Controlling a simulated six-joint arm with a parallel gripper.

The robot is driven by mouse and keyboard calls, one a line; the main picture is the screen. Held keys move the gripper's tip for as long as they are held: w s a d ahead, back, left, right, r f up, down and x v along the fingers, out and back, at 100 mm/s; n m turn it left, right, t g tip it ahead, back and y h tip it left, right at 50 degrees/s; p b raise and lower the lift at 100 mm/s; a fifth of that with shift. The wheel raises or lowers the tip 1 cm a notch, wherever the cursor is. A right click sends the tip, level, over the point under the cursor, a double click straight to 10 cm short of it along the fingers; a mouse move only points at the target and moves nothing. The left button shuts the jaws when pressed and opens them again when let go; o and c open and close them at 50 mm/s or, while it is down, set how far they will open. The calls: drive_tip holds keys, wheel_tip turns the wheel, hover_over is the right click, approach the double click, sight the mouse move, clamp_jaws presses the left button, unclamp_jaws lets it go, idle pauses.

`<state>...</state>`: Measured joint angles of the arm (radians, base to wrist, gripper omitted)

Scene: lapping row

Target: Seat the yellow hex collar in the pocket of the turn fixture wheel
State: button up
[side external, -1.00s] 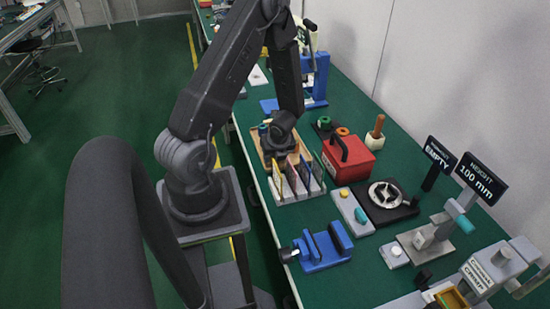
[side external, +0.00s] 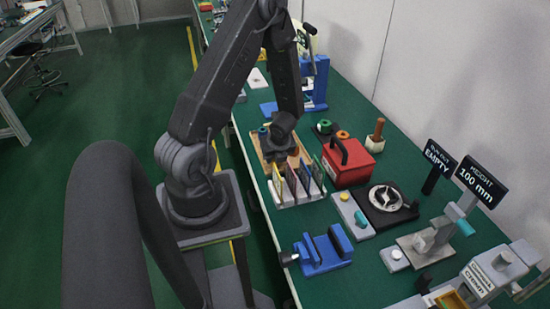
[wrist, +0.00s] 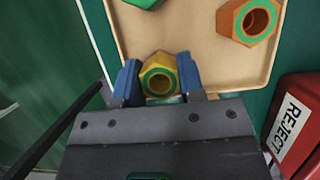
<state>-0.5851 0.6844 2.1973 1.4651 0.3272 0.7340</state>
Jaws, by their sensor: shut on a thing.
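The yellow hex collar (wrist: 159,73), with a green ring around its bore, sits between the blue fingertips of my gripper (wrist: 160,84) in the wrist view. The gripper is shut on it, over the near part of the tan tray; I cannot tell how far above the tray floor. In the side view my gripper (side external: 281,150) is over the tray, and the collar is hidden there.
The tan tray (wrist: 198,68) also holds an orange hex collar (wrist: 248,20) and a green one (wrist: 142,3). A divided rack (side external: 297,193), a red REJECT box (side external: 347,162), a control box with a yellow button (side external: 352,213) and a blue vise (side external: 323,252) stand nearby.

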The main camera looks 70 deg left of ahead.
drive_tip(key=shift+r, duration=0.45)
drive_tip(key=r, duration=0.3)
drive_tip(key=shift+s+a, duration=0.2)
drive_tip(key=shift+s, duration=0.2)
drive_tip(key=s+a+r, duration=0.3)
drive_tip(key=s+r, duration=0.3)
drive_tip(key=s, duration=0.3)
drive_tip(key=w+a+r+n+g, duration=0.2)
drive_tip(key=w+r+n, duration=0.15)
drive_tip(key=w, duration=0.45)
drive_tip(key=w+d+r+n+g+h, duration=0.1)
drive_tip(key=w+d+r+n+h, duration=0.15)
drive_tip(key=w+d+n, duration=0.6)
drive_tip(key=w+d+r+n+g, duration=0.1)
drive_tip(key=w+d+r, duration=0.1)
drive_tip(key=w+d, duration=0.55)
drive_tip(key=w+d+r, duration=0.2)
drive_tip(key=w+d, duration=0.4)
drive_tip(key=d, duration=0.3)
drive_tip(key=w+d+f+m, duration=0.1)
drive_tip(key=w+d+f, duration=0.3)
drive_tip(key=f, duration=0.5)
drive_tip(key=shift+w+d, duration=0.3)
drive_tip(key=shift+d, duration=0.4)
